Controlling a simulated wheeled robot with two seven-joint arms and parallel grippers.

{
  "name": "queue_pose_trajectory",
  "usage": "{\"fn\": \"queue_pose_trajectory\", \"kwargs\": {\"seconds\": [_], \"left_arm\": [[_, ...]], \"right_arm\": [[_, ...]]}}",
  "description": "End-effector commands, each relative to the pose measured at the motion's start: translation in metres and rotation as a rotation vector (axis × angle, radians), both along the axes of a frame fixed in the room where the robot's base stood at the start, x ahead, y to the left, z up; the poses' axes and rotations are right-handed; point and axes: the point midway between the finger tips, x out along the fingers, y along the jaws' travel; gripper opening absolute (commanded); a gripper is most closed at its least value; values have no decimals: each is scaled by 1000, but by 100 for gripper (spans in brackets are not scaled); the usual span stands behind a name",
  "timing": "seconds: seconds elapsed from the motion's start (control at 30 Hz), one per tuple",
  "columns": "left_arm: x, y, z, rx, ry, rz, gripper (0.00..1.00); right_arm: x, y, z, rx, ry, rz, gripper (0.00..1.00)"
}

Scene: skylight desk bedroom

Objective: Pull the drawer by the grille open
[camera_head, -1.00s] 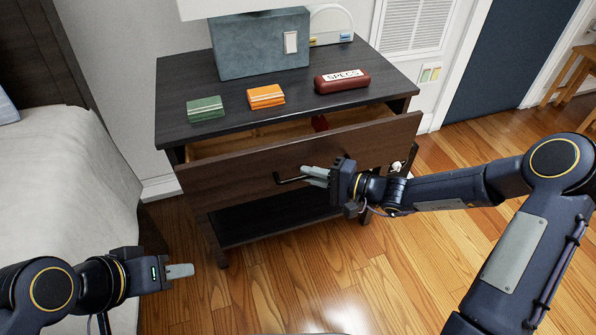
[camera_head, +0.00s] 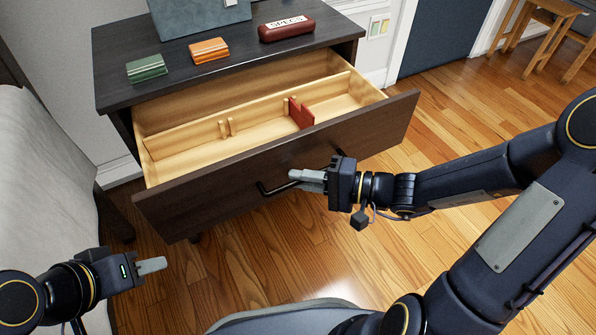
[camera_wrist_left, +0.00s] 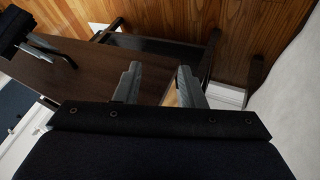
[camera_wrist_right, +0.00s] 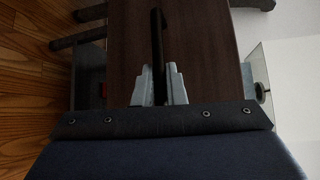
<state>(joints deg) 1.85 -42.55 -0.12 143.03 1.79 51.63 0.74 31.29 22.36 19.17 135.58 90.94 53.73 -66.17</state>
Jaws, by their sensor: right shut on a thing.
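The dark wood drawer (camera_head: 230,187) of the nightstand stands well open in the head view. Its pale wooden inside shows, with small pale divider pieces and a red divider (camera_head: 301,113). My right gripper (camera_head: 300,178) is shut on the drawer's black bar handle (camera_head: 272,188). The right wrist view shows the handle (camera_wrist_right: 157,45) running between the two fingers (camera_wrist_right: 159,88). My left gripper (camera_head: 152,265) is low at the left, apart from the drawer. The left wrist view shows its fingers (camera_wrist_left: 158,85) spread with nothing between them.
The nightstand top (camera_head: 120,57) carries a green block (camera_head: 147,69), an orange block (camera_head: 209,50), a red-brown SPECS case (camera_head: 286,28) and a blue-grey box (camera_head: 195,12). A bed (camera_head: 40,170) stands at the left. Wood floor (camera_head: 240,260) is clear in front.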

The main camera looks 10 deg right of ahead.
Motion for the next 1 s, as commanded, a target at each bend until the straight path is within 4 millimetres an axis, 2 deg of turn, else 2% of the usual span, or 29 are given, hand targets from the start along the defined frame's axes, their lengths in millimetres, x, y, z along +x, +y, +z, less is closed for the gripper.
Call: {"fn": "queue_pose_trajectory", "kwargs": {"seconds": [0.37, 0.4, 0.53, 0.83, 1.0], "left_arm": [[0, 0, 0, 0, 0, 0, 36], [0, 0, 0, 0, 0, 0, 36], [0, 0, 0, 0, 0, 0, 36], [0, 0, 1, 0, 0, 0, 36], [0, 0, 10, 0, 0, 0, 36]], "right_arm": [[-1, -2, -1, -2, 2, -4, 0], [0, -2, -1, -2, 2, -4, 16], [-1, -1, -1, -2, 2, -3, 33], [-1, -2, 0, -1, 0, -2, 33], [-9, -21, 5, -2, 1, -7, 33]]}}
